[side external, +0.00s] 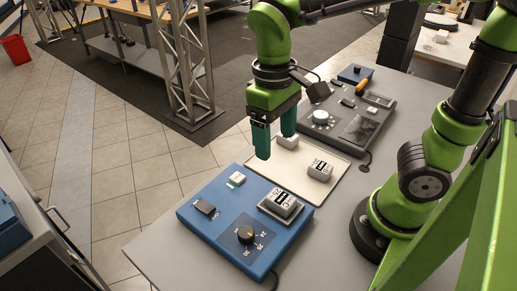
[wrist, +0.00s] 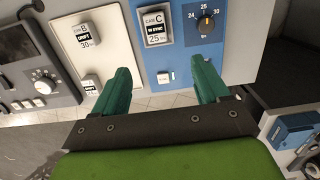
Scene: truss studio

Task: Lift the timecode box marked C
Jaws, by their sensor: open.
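The timecode box marked C (side external: 281,204) sits on the right part of the blue console (side external: 205,228), beside the black knob. In the wrist view box C (wrist: 154,28) shows its label upright, at the top, beyond and between the fingers. My gripper (side external: 275,146) is open and empty, with green fingers pointing down. It is above and behind the console, near the far end of the pale tray.
The pale tray (side external: 262,165) holds a box marked B (side external: 320,170) and another small white box (side external: 287,142). A dark grey console (side external: 345,125) stands behind the tray. The knob (side external: 246,234) rises beside box C. Bare tabletop (side external: 325,230) lies right of the blue console.

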